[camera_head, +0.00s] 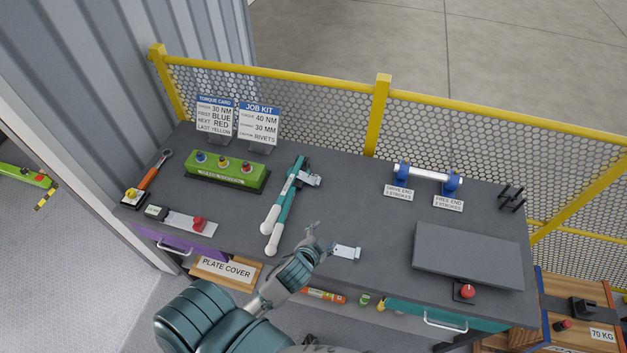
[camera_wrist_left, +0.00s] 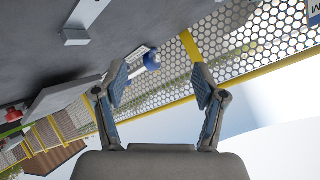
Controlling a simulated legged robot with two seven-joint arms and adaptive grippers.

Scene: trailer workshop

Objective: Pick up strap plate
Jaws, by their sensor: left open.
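The strap plate appears to be the small pale metal plate (camera_head: 346,252) lying on the dark workbench, with a short bent end at its right. A pale metal piece with a bent end, seemingly the same plate (camera_wrist_left: 82,28), shows at the upper left of the left wrist view. My left gripper (camera_head: 320,238) is just left of the plate in the head view, over the bench. In the left wrist view the gripper (camera_wrist_left: 160,85) has its two fingers wide apart, with nothing between them. The plate is outside the fingers. My right gripper is not in view.
A dark flat panel (camera_head: 468,255) and a red button (camera_head: 467,291) are at the right. A blue-ended bar stand (camera_head: 428,175) is at the back. A yellow-framed mesh fence (camera_head: 377,115) borders the rear.

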